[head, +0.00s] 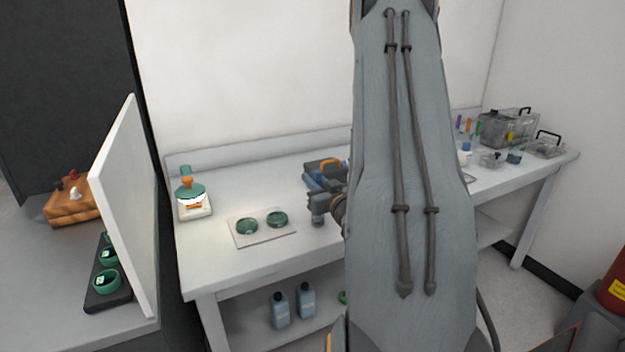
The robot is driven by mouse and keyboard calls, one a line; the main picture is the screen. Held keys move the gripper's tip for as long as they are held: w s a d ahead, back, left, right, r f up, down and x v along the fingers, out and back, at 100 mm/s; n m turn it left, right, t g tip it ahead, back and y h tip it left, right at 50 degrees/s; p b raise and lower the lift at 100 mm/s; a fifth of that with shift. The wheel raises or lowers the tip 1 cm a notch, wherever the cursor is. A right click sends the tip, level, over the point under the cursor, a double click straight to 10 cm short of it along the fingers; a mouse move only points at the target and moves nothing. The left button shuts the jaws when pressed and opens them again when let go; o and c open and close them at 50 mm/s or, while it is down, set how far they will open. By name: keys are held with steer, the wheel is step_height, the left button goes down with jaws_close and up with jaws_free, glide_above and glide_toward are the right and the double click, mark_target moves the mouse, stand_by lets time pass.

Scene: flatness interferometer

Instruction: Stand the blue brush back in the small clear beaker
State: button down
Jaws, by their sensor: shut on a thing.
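My gripper (318,208) is partly in view above the white bench, left of my own arm, which covers much of the scene. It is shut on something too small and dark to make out. I cannot pick out the blue brush with certainty. I cannot identify the small clear beaker either; small containers, including a low clear one (490,160), stand on the right part of the bench. The bench behind my arm is hidden.
The white bench (270,175) carries a green-topped instrument (191,190), a pale mat (262,238) with two green discs, and a blue-and-orange item (322,172) close behind my gripper. Clear boxes (507,130) stand far right. A white upright panel (128,200) is at left.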

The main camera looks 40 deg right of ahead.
steer(key=c, duration=1.6)
jaws_free()
steer(key=shift+c, duration=0.2)
steer(key=shift+s, duration=0.1)
steer(key=b+v, duration=0.1)
steer(key=v, duration=0.6)
steer(key=shift+s+b, duration=0.3)
steer(key=shift+b, duration=0.1)
steer(key=shift+s+f, duration=0.1)
steer(key=shift+f, duration=0.05)
